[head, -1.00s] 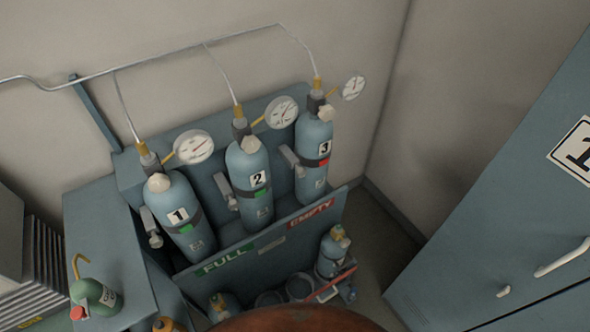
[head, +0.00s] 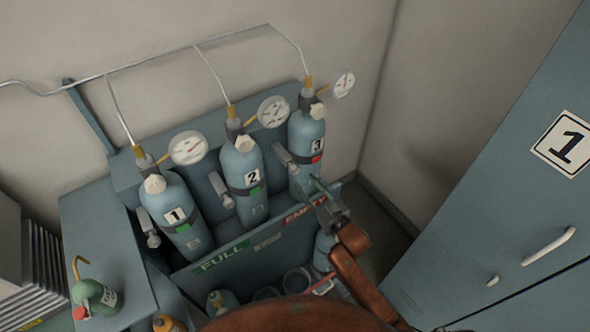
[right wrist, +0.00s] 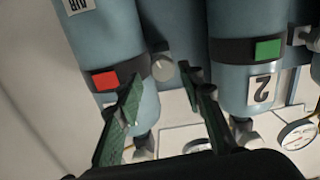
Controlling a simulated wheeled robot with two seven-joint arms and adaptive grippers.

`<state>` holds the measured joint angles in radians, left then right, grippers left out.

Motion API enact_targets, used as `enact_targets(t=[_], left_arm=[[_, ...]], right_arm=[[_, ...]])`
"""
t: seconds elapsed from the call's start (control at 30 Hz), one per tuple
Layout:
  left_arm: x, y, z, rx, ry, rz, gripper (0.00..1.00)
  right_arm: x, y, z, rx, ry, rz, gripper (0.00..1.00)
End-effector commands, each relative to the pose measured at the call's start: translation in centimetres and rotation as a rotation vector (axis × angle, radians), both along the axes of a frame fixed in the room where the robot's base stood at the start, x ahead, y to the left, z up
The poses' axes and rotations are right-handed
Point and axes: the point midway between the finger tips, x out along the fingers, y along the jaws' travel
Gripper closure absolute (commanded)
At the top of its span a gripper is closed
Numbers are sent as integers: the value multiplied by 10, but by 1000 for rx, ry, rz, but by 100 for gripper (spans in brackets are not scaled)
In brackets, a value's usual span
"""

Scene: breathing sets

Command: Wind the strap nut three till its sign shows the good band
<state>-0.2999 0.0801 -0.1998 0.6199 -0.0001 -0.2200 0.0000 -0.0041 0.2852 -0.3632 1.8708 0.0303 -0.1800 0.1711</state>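Blue cylinder three (head: 306,130) stands at the right end of the rack with a dark strap around it. Its sign (head: 316,159) is red; the red sign also shows in the right wrist view (right wrist: 105,81). The strap nut three (head: 284,156) sits at the strap's left side, a grey round knob in the right wrist view (right wrist: 163,69). My right gripper (head: 320,194) is in front of the lower part of cylinder three. In the right wrist view its fingers (right wrist: 163,85) are open and empty, with the nut between and beyond the fingertips. My left gripper is out of view.
Cylinders one (head: 178,205) and two (head: 243,165) stand to the left with green signs. A low panel marked FULL and EMPTY (head: 245,255) crosses the front. A blue locker (head: 500,220) stands at the right. Pipes and gauges are above.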

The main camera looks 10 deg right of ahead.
Motion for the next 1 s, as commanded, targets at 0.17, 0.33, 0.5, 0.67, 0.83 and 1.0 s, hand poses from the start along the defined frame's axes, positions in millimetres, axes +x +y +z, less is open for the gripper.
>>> enact_targets(t=[0.17,0.33,0.5,0.67,0.83,1.0], left_arm=[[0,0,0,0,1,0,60],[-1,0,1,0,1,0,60],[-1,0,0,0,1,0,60],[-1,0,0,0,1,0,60],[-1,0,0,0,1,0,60],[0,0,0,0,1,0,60]], right_arm=[[14,8,8,5,-12,6,65],[40,19,8,6,-11,5,65],[61,27,7,4,-10,5,65],[70,31,6,4,-9,5,65],[72,31,6,4,-9,5,65],[71,31,6,4,-9,5,69]])
